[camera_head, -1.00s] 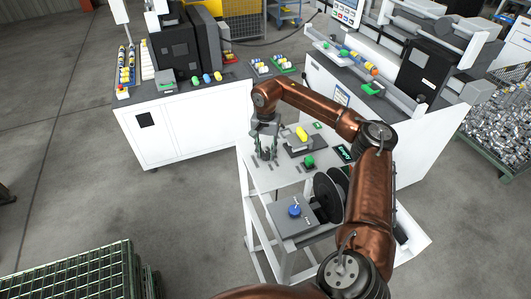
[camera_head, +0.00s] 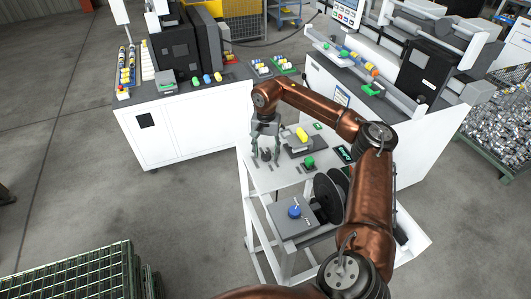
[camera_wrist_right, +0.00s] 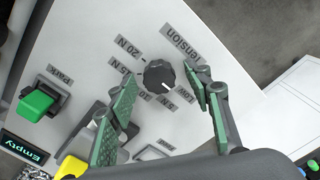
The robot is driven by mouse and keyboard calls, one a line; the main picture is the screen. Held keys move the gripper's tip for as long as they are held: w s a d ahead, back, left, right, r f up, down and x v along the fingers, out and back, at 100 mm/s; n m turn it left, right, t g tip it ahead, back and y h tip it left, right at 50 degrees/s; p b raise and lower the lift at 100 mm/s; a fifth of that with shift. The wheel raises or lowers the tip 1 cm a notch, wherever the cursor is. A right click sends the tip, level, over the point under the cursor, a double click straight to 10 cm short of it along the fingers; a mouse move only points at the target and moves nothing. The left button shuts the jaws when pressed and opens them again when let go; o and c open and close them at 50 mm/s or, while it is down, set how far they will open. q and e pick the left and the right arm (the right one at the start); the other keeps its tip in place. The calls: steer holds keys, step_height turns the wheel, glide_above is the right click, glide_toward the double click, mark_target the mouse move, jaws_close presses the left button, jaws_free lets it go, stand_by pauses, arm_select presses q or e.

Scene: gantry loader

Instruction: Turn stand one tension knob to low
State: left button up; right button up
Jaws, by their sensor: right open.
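My right gripper (camera_head: 265,150) is open above the stand top (camera_head: 262,179). In the right wrist view its green-padded fingers (camera_wrist_right: 165,108) are spread to either side of the knob, and nothing is held. In the head view the knob is small and dark between the fingers. My left gripper is not in view.
A green button (camera_wrist_right: 40,103) by a "Park" label and a lit "Empty" display (camera_wrist_right: 25,147) are on the same panel. A yellow part (camera_head: 302,134) sits behind. A blue knob (camera_head: 294,211) and a black reel (camera_head: 328,198) are lower down. White machine cabinets stand behind.

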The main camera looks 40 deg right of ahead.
mark_target(266, 154)
step_height(266, 154, up, 12)
stand_by(0.6)
steer(key=shift+f, duration=0.1)
stand_by(0.4)
